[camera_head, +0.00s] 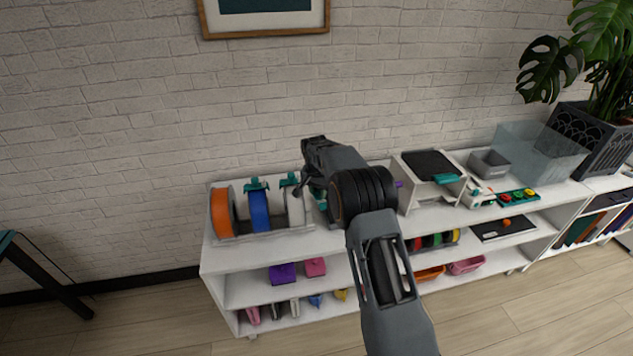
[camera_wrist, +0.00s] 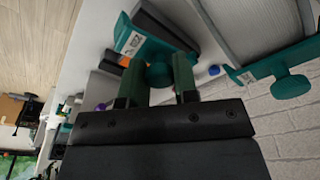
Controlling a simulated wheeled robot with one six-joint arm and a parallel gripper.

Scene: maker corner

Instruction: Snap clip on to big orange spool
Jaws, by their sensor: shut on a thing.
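The big orange spool (camera_head: 221,212) stands at the left end of a rack on the shelf top, with no clip visible on it. My gripper (camera_wrist: 158,82) is shut on the round knob of a teal clip (camera_wrist: 160,75), whose body with a white label extends beyond the fingers. In the head view my gripper is beside the pale spool (camera_head: 296,207), to the right of the orange spool, and my arm partly hides it. Another teal clip (camera_head: 257,184) sits on the blue spool (camera_head: 259,211), and one (camera_head: 289,180) on the pale spool.
A white box-shaped machine (camera_head: 428,178), a grey bin (camera_head: 489,163) and a clear box (camera_head: 541,150) stand to the right on the shelf top. Lower shelves (camera_head: 238,290) hold small coloured items. A brick wall (camera_head: 120,120) rises behind.

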